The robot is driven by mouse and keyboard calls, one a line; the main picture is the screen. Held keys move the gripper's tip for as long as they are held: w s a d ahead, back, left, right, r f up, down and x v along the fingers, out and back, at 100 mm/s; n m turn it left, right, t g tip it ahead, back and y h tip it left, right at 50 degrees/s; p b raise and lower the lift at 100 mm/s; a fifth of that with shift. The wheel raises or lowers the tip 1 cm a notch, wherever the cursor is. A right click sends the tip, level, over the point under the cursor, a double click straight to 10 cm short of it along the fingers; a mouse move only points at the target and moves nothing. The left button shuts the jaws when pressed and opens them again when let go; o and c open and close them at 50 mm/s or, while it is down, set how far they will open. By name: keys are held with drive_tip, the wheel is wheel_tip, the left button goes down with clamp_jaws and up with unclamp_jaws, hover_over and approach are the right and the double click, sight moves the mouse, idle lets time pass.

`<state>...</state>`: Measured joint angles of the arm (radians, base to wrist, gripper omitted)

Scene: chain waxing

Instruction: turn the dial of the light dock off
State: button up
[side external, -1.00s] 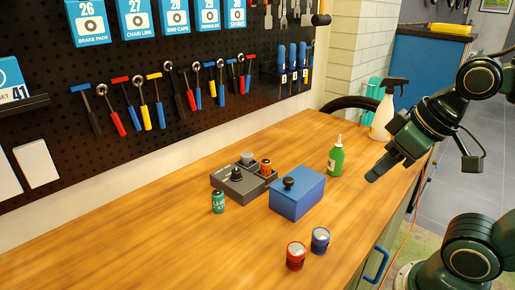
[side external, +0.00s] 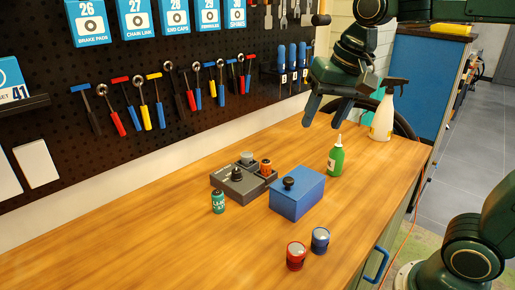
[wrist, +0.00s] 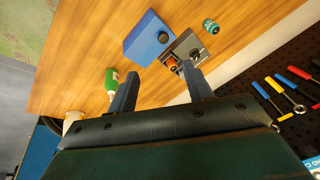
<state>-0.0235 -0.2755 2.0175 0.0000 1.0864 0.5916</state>
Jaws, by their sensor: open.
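The grey dock (side external: 228,186) sits on the wooden bench near the pegboard wall. A black dial (side external: 236,175) stands on its front part, and a silver-topped piece (side external: 247,157) and an orange cylinder (side external: 265,167) are at its back and right. I cannot read the dial's setting. In the wrist view the dock (wrist: 181,47) lies beyond my fingertips, and the right finger partly covers it. My gripper (side external: 322,119) is open and empty, pointing down, high above the bench to the right of and behind the dock.
A blue box (side external: 297,200) with a black knob stands right of the dock, and a small green can (side external: 218,201) is at its front. A green bottle (side external: 336,158) and a white spray bottle (side external: 382,118) stand behind. Red (side external: 296,257) and blue (side external: 320,240) cans are near the front edge.

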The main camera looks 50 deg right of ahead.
drive_tip(key=w+a+m+g, duration=0.15)
drive_tip(key=w+m, duration=0.35)
drive_tip(key=w, duration=0.7)
drive_tip(key=m+g, duration=0.2)
drive_tip(key=m, duration=0.4)
hover_over(236, 170)
wheel_tip(236, 170, down, 7)
drive_tip(key=shift+f, duration=0.15)
wheel_tip(236, 170, down, 14)
drive_tip(key=shift+r, duration=0.2)
drive_tip(key=c, duration=1)
